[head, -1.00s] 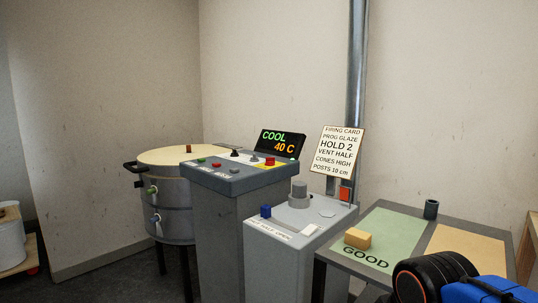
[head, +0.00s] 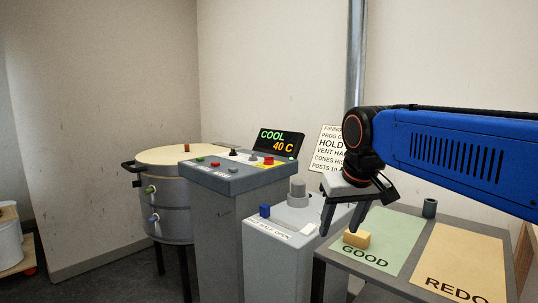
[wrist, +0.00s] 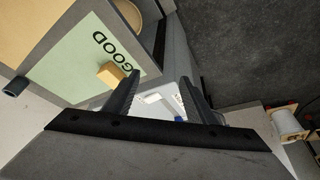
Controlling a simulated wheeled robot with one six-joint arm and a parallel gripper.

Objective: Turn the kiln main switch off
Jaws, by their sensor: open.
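The kiln control panel (head: 222,181) is a grey sloped box on a grey pedestal, left of centre in the head view. It carries a green button (head: 201,159), red buttons, dark knobs and a red switch (head: 268,160) on a yellow patch at its right end. I cannot read its labels, so I cannot tell which control is the main switch. My gripper (head: 339,226) is open and empty, pointing down to the right of the panel, near the vent box. Its two fingers also show in the wrist view (wrist: 158,82).
A display (head: 279,142) reads COOL 40 C. The round kiln (head: 172,190) stands left of the panel. The grey vent box (head: 282,250) has a blue slider (head: 264,211) and a grey knob (head: 298,188). A table with a green GOOD mat (head: 395,238) holds a yellow block (head: 357,239).

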